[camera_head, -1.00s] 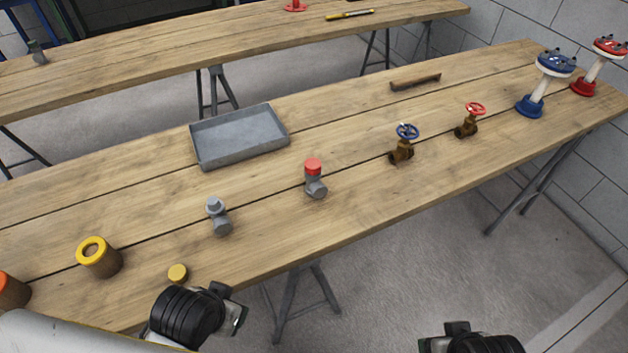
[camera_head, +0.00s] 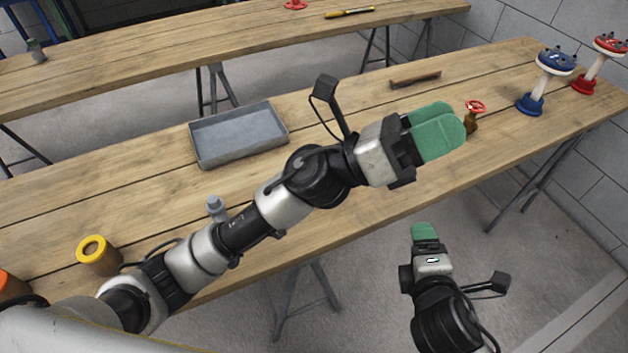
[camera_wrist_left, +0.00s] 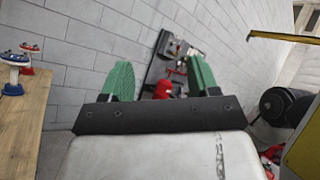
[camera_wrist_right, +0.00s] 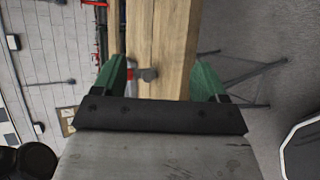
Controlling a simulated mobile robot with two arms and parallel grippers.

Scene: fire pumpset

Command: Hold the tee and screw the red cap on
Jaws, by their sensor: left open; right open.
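My left gripper (camera_head: 434,132) is open and empty, above the table near the red-wheel valve. In the left wrist view its green fingers (camera_wrist_left: 160,80) are apart with nothing between them. My right gripper (camera_head: 425,233) is in front of the table's near edge. In the right wrist view its fingers (camera_wrist_right: 165,80) are open. A small grey tee (camera_wrist_right: 148,74) with red beside it shows between them, some way off.
A grey tray (camera_head: 238,135) stands on the near table. Another grey fitting (camera_head: 215,209) is partly behind my left arm. A yellow-ringed cylinder (camera_head: 97,254), the red-wheel valve (camera_head: 473,115) and a blue-topped stand (camera_head: 545,80) stand along the table. Floor is free in front.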

